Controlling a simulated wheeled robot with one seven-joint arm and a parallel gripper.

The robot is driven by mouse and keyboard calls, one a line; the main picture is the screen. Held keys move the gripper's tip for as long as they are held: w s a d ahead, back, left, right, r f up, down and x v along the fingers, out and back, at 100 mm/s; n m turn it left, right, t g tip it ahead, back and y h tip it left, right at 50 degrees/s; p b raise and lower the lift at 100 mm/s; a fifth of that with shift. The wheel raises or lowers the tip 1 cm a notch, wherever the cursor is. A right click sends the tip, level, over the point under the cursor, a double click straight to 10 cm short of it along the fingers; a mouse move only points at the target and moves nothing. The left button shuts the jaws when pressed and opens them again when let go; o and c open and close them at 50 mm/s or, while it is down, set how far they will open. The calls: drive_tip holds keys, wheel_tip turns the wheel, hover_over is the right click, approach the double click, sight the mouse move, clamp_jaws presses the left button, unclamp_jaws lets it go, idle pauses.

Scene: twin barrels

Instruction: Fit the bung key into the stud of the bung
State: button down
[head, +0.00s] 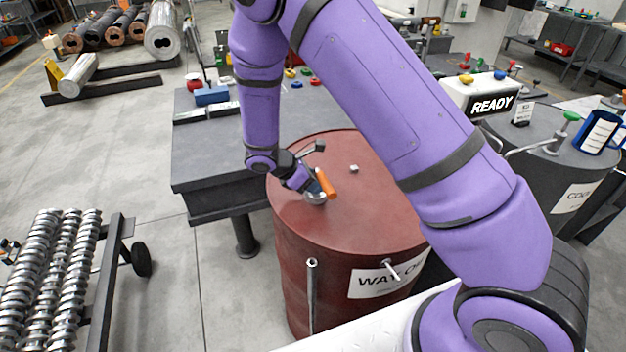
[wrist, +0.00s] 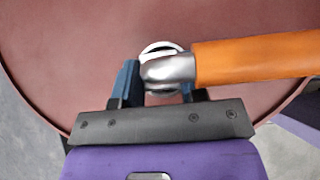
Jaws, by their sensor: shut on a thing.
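The bung key has an orange handle (head: 326,184) and a silver metal head (wrist: 168,68). My gripper (head: 312,190) is shut on the head, with blue fingers (wrist: 158,88) on either side of it in the wrist view. The handle (wrist: 250,58) points right there. The key is over the top of the red barrel (head: 300,227), near its left side.
A small pale plug (head: 353,169) stands on the barrel top. A dark barrel (head: 545,165) with a green-knobbed fitting (head: 566,125) and a blue mug (head: 598,132) is at right. A grey table (head: 205,160) stands behind left. Open floor lies left of the red barrel.

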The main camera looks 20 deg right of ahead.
drive_tip(key=shift+f, duration=0.5)
drive_tip(key=c, duration=0.8)
unclamp_jaws()
drive_tip(key=shift+f, duration=0.1)
drive_tip(key=shift+o, duration=1)
drive_tip(key=v, duration=1)
drive_tip(key=shift+a+r, duration=0.25)
drive_tip(key=shift+r, duration=0.05)
drive_tip(key=s+d+r+m+y, duration=0.2)
drive_tip(key=s+d+r+m, duration=0.15)
drive_tip(key=r, duration=0.35)
drive_tip(key=s+d+r+m+y, duration=0.2)
drive_tip(key=s+d+r+m, duration=0.15)
drive_tip(key=r, duration=0.45)
drive_tip(key=s+d+r+m+y, duration=0.1)
drive_tip(key=s+d+r+m, duration=0.2)
drive_tip(key=r, duration=0.4)
drive_tip(key=s+d+r+m+t+y, duration=0.2)
drive_tip(key=s+r+m, duration=0.2)
drive_tip(key=s, duration=0.5)
drive_tip(key=s+d+r+m+t+y, duration=0.2)
drive_tip(key=s+d+r+m+t, duration=0.1)
drive_tip(key=s, duration=0.7)
wheel_tip(320, 180, up, 2)
drive_tip(key=shift+s+d+r+m, duration=0.1)
drive_tip(key=shift+s+d+m, duration=0.1)
drive_tip(key=shift+m, duration=0.3)
